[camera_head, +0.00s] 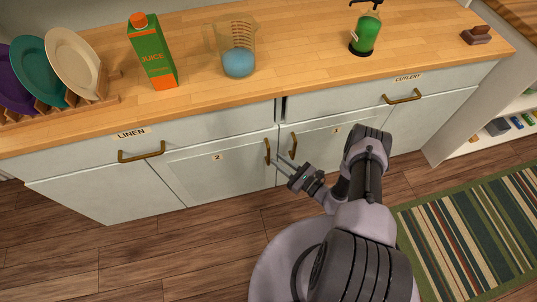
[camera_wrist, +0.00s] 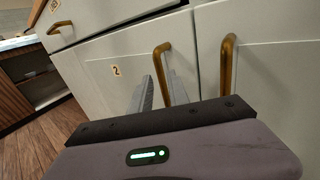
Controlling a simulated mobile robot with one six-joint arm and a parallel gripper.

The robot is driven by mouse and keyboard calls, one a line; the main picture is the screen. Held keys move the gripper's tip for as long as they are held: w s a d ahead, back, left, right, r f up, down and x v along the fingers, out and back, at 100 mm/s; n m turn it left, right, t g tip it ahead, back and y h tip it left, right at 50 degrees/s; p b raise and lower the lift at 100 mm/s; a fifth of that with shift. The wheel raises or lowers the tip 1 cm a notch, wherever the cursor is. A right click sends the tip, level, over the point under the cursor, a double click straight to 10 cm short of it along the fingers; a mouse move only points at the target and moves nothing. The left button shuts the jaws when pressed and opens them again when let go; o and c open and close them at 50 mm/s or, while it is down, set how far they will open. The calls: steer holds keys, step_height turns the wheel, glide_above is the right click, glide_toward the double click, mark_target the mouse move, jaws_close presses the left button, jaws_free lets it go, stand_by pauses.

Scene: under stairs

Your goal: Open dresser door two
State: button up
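Door two (camera_head: 205,175) is a pale grey-green cabinet door marked "2" in the dresser's lower row; it looks closed. Its upright brass handle (camera_head: 267,151) is near its right edge. It also shows in the wrist view, with the handle (camera_wrist: 160,62) in front of my gripper. My gripper (camera_head: 279,161) is just to the lower right of that handle. In the wrist view its two fingers (camera_wrist: 159,88) are apart, with the handle's lower part appearing between their tips. Whether they touch it, I cannot tell.
The neighbouring door's handle (camera_head: 292,146) is close by on the right. Drawers labelled LINEN (camera_head: 131,133) and CUTLERY (camera_head: 407,78) are above. The wooden top holds a juice carton (camera_head: 152,55), jug (camera_head: 237,45), plates (camera_head: 72,63) and soap bottle (camera_head: 366,34). Floor before door two is clear.

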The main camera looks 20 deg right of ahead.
mark_target(269, 153)
steer(key=b+x, duration=0.1)
steer(key=x, duration=0.4)
steer(key=shift+w+a, duration=0.2)
steer(key=shift+w, duration=0.05)
jaws_close()
stand_by(1.2)
